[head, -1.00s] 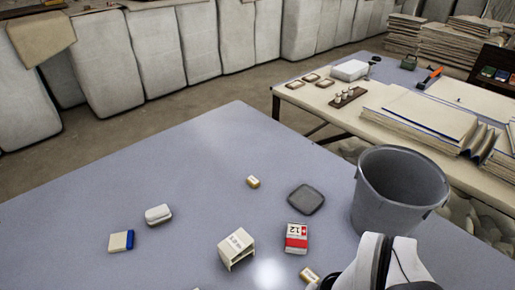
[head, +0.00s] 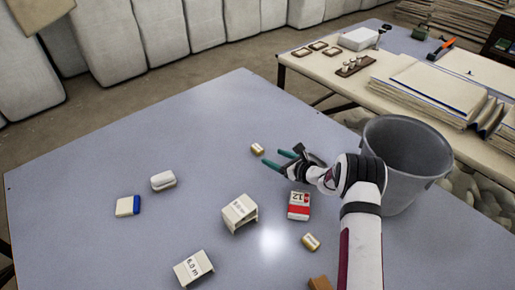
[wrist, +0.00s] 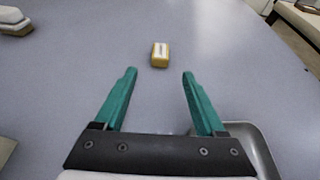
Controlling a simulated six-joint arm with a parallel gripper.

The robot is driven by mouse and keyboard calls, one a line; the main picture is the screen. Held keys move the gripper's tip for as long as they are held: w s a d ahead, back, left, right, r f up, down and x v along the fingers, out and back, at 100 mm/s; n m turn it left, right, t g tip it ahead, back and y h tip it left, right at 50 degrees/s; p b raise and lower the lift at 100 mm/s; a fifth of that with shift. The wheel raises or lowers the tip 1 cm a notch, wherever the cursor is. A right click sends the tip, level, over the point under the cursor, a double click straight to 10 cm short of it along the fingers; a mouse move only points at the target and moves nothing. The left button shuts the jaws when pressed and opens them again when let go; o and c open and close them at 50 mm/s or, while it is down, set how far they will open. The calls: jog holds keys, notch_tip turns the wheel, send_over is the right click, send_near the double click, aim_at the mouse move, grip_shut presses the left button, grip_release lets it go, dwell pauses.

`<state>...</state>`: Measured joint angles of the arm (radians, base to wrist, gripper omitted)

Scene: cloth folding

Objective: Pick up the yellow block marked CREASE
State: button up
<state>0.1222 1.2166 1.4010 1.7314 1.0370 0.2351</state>
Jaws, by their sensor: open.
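A small yellow block with a pale label (head: 257,149) lies on the table near the middle; its print is too small to read. It also shows in the wrist view (wrist: 160,55), just beyond my fingertips and between their lines. My gripper (head: 273,158) is open and empty, its teal fingers pointing at this block from the right. The gripper also fills the lower wrist view (wrist: 158,74), with a clear gap between the fingers. A second small yellowish block (head: 310,241) lies nearer the front; I cannot read its label either.
A red and white box (head: 299,206) and a white labelled stand (head: 239,213) are nearby. A grey bin (head: 406,160) stands right of my arm. A grey dish (wrist: 262,150) lies beside the gripper. A white rounded item (head: 163,180) and a blue-ended block (head: 128,206) are left.

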aim_at(261, 150)
jog(key=x, duration=0.7)
jog(key=shift+w+a+f, duration=0.1)
jog(key=shift+w+a, duration=0.2)
grip_shut()
